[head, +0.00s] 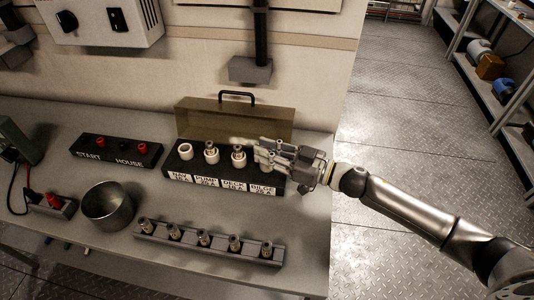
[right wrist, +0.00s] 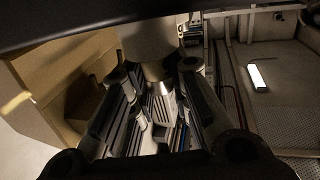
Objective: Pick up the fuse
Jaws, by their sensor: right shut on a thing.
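A black fuse box (head: 222,183) with an open lid stands on the bench, its front labels reading roughly NAV, PUMP, DECK and BILGE. The leftmost white socket (head: 186,153) looks empty. A metal-topped fuse (head: 211,150) and another fuse (head: 238,152) stand in the middle sockets. My right gripper (head: 262,150) is at the rightmost position and hides most of it. In the right wrist view its fingers are shut on a fuse (right wrist: 155,72) with a metal end beside a white cylinder (right wrist: 146,40). I cannot tell whether it is seated or lifted. My left gripper is not in view.
A grey rack (head: 210,250) with several upright fuses lies in front of the box. A metal bowl (head: 107,207) and a START/HOUSE panel (head: 117,152) with red knobs are to the left. The box lid (head: 235,118) stands behind. The bench ends at the right.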

